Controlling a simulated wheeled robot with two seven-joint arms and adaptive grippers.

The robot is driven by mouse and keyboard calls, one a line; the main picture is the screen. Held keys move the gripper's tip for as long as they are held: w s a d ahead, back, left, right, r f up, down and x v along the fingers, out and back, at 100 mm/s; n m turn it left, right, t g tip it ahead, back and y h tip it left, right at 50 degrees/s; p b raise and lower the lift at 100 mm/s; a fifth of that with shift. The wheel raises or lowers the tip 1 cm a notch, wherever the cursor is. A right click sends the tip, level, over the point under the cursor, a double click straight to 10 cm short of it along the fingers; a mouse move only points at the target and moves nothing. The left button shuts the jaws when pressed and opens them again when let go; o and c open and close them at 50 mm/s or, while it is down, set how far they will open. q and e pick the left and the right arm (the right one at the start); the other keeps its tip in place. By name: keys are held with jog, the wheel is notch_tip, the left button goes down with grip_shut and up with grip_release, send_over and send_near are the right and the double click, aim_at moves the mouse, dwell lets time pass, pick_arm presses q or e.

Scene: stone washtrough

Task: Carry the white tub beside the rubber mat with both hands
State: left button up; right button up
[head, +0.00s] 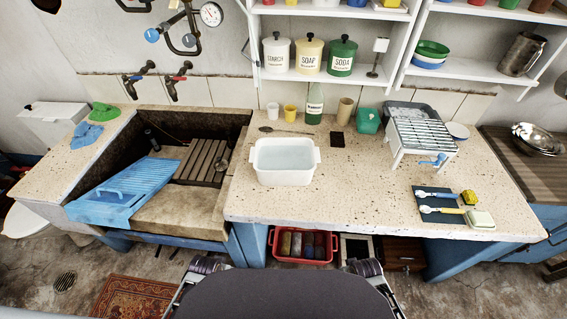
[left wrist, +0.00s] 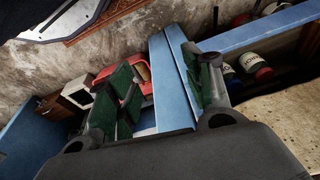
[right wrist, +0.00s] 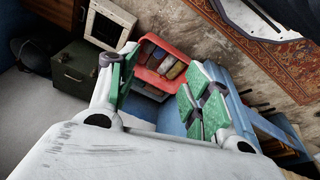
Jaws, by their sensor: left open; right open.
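A white tub (head: 285,161) with a handle rim at each end stands upright on the speckled stone counter, right of the sink, and holds pale bluish liquid. A dark mat (head: 433,218), likely the rubber mat, lies on the right part of the counter with two brushes, a yellow sponge and a pale block on it. My left gripper (head: 207,264) and right gripper (head: 364,267) are low in front of the counter edge, apart from the tub. Both are open and empty in the left wrist view (left wrist: 160,88) and right wrist view (right wrist: 162,90).
Behind the tub are a wooden spoon (head: 286,131), cups and a green bottle (head: 315,104). The counter between tub and mat is clear. A red crate (head: 303,247) sits below the counter.

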pick_arm(q)
notch_tip(320, 180, up, 20)
jog(key=w+d+r+p, duration=0.1)
jog(key=w+p, duration=0.1)
pick_arm(e)
notch_tip(320, 180, up, 21)
jog(key=w+a, duration=0.2)
pick_arm(q)
notch_tip(320, 180, up, 20)
jog(key=f+n+t+p, duration=0.1)
jog(key=n+t, duration=0.1)
send_over(253, 154)
jog(key=s, duration=0.5)
jog(key=shift+d+r, duration=0.15)
jog(key=shift+r, duration=0.1)
pick_arm(e)
notch_tip(253, 154, up, 19)
jog(key=m+t, duration=0.2)
send_over(317, 155)
jog(key=s, duration=0.5)
jog(key=shift+d+r+y, duration=0.15)
jog(key=shift+d+y, duration=0.2)
jog(key=shift+y, duration=0.05)
pick_arm(q)
jog(key=shift+f, duration=0.2)
pick_arm(e)
jog(key=shift+f, duration=0.2)
